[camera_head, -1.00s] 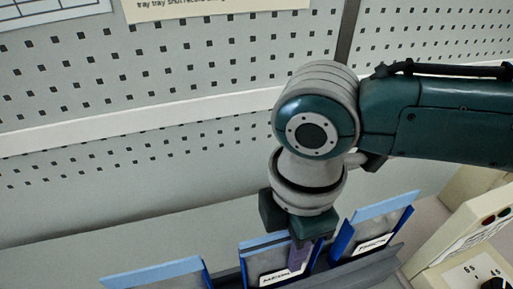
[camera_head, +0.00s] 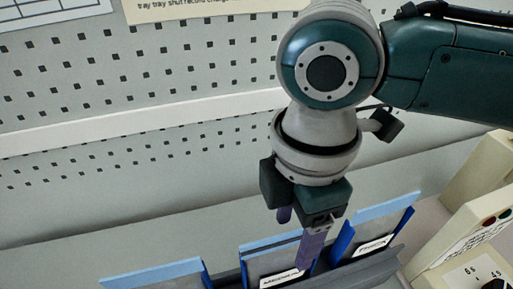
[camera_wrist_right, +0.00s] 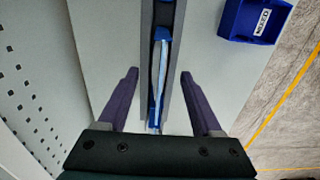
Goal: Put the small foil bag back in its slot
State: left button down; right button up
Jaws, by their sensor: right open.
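My right gripper (camera_head: 298,240) is open, its purple fingers apart, just above the middle slot (camera_head: 270,262) of a dark grey rack (camera_head: 372,268). The slot has a blue frame, a light blue top edge and a white label. In the right wrist view the open fingers (camera_wrist_right: 158,78) stand either side of the rack, with nothing gripped between them. A thin, pale bluish sheet edge (camera_wrist_right: 161,72) stands in the rack between blue ends. I cannot tell whether it is the small foil bag or part of the slot. My left gripper is out of view.
Another labelled blue slot (camera_head: 376,228) stands to the right and a further one (camera_head: 160,272) to the left. A cream box with knobs (camera_head: 478,235) is at the right. A pegboard (camera_head: 150,80) rises behind. A blue bin (camera_wrist_right: 252,20) shows in the wrist view.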

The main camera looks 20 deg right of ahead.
notch_tip(320, 180, up, 5)
jog(key=shift+r, duration=0.2)
jog(key=s+a+f+m+t+y, duration=0.1)
jog(key=s+a+f+m+y, duration=0.1)
jog(key=s+a+m+y, duration=0.3)
jog(key=s+d+f+m+t+h, duration=0.1)
jog(key=s+d+m+h, duration=0.1)
jog(key=s+d+m, duration=0.35)
jog(key=s+d+m+t+h, duration=0.2)
jog(key=d+m+h, duration=0.1)
jog(key=d+m, duration=0.4)
notch_tip(320, 180, up, 28)
jog(key=n+p, duration=0.1)
jog(key=p, duration=2.7)
jog(key=shift+d, duration=0.3)
jog(key=shift+w+f, duration=0.1)
